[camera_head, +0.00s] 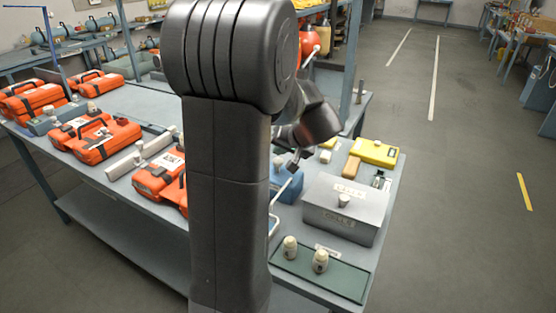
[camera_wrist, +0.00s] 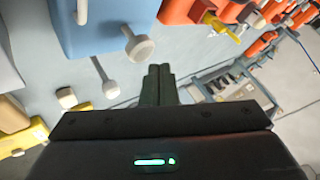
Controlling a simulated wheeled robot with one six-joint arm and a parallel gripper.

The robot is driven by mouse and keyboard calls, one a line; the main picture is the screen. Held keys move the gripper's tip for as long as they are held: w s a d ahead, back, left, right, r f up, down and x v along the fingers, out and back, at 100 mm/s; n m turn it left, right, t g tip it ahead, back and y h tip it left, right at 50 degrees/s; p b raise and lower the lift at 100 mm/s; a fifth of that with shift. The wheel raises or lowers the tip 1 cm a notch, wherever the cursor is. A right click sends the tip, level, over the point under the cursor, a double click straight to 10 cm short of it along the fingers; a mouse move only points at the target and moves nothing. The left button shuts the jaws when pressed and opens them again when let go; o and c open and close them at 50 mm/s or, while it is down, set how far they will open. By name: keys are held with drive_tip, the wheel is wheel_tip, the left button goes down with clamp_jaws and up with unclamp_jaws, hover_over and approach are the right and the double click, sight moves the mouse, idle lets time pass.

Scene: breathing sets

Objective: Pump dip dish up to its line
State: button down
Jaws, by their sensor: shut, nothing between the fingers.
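My gripper (camera_wrist: 158,84) is shut and empty, its two dark fingers together in the wrist view. In the head view my gripper (camera_head: 294,163) hangs above a blue box (camera_head: 289,188), partly hidden by my arm. In the wrist view a blue box (camera_wrist: 100,22) fills the upper left. A white round knob on a stem (camera_wrist: 138,46) sticks out by it, just beyond and left of my fingertips; the fingers appear apart from it. I cannot tell for sure which thing is the dip dish or its pump, and no line or liquid level is visible.
A grey lidded box (camera_head: 344,212), a green tray (camera_head: 340,281) with two pale knobbed pieces (camera_head: 320,260), and a yellow case (camera_head: 374,152) crowd the bench's right end. Orange cases (camera_head: 108,138) stand left. The floor (camera_head: 450,200) to the right is clear.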

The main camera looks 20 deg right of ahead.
drive_tip(key=shift+f, duration=0.1)
idle(0.7)
drive_tip(key=shift+f+b, duration=0.35)
drive_tip(key=shift+b, duration=0.3)
drive_tip(key=shift+f+b, duration=1)
drive_tip(key=shift+b, duration=0.05)
idle(0.8)
drive_tip(key=shift+r, duration=0.1)
drive_tip(key=shift+r+p, duration=0.85)
drive_tip(key=shift+r, duration=0.5)
drive_tip(key=shift+r+p, duration=1.4)
drive_tip(key=shift+r, duration=1.1)
drive_tip(key=shift+f, duration=0.1)
